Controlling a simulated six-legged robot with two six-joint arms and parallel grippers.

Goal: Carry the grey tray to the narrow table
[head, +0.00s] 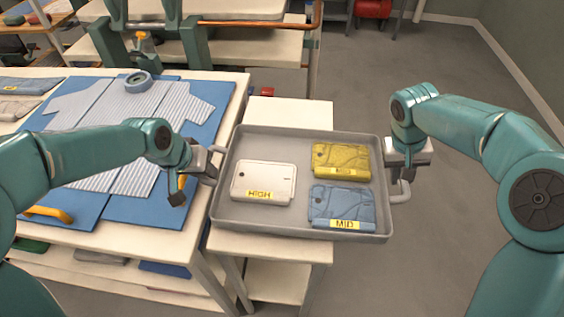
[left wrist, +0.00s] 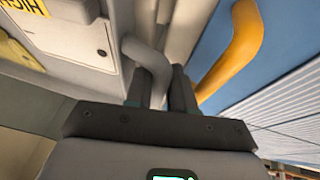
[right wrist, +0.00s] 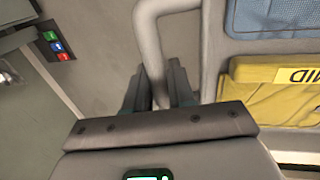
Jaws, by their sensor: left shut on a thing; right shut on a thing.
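The grey tray (head: 262,148) lies level in the middle of the head view, over the narrow table (head: 290,112). I cannot tell whether its underside touches the tabletop. My left gripper (head: 208,164) is shut on the tray's left handle, which also shows in the left wrist view (left wrist: 146,58). My right gripper (head: 397,178) is shut on the right handle, which shows between the fingers in the right wrist view (right wrist: 149,45). In the tray lie a white folded garment (head: 263,177) labelled HIGH, a yellow one (head: 341,158) and a blue one (head: 341,202) labelled MID.
A wide table (head: 150,232) stands close on the left with a blue board (head: 222,108) and a striped shirt (head: 108,120). A workbench with a copper pipe (head: 220,24) is behind. Grey floor (head: 440,60) is clear at the right.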

